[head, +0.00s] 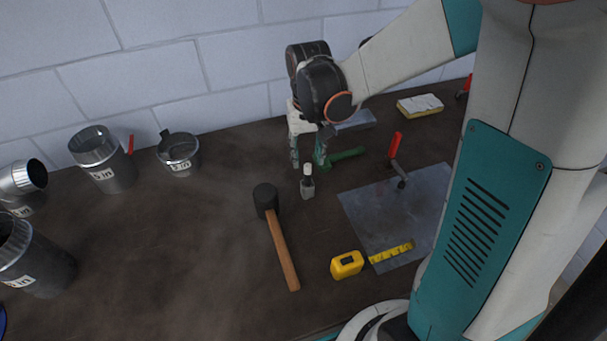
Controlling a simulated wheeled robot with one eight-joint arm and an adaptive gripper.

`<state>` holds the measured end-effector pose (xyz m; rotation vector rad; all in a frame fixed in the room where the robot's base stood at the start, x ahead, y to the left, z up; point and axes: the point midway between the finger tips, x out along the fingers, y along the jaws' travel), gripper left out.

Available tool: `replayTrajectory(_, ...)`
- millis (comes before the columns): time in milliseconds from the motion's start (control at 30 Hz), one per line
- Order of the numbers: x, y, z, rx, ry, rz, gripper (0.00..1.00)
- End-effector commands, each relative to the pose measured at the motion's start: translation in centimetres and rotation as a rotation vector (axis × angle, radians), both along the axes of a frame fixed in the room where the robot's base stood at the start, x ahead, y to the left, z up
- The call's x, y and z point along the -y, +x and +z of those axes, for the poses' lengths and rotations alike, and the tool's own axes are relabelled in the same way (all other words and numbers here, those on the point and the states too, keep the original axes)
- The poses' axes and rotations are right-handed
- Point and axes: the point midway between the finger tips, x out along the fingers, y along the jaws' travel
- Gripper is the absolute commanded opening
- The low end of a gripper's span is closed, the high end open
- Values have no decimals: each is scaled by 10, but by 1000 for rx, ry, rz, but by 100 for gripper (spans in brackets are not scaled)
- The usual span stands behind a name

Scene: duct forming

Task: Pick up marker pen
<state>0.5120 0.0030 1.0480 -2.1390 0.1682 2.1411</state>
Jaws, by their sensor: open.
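My gripper (308,155) points down over the back middle of the table, with its fingers apart. A small item with a pale top and dark, labelled body (307,186) stands just in front of and below the fingers. It looks like a small bottle, and I cannot tell whether it is the marker pen. A green-handled tool (345,154) lies at the right finger, which partly overlaps it. A thin red object (131,145) shows beside a metal duct piece at the left, and its kind is unclear. No marker pen can be identified for certain.
A mallet (281,244) lies in front. A tape measure (347,264) touches or sits near a metal sheet (365,212) bearing a red-handled tool (395,147). Duct pieces (107,168) stand left; a sponge (420,105) lies back right. The left-centre table (170,240) is clear.

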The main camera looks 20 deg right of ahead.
Motion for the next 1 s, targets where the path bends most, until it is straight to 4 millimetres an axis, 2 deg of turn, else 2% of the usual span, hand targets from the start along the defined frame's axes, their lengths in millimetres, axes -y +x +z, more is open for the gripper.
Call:
replayTrajectory(33, 0, 0, -11, 0, 0, 0, 41)
replayTrajectory(100, 0, 0, -21, 0, 0, 0, 41)
replayTrajectory(433, 1, 2, -40, 1, 0, 0, 41)
replayTrajectory(700, 3, 5, -78, 1, 0, 0, 41)
replayTrajectory(800, 3, 5, -83, 1, 0, 0, 41)
replayTrajectory(1000, 3, 4, -83, 1, 0, 0, 38)
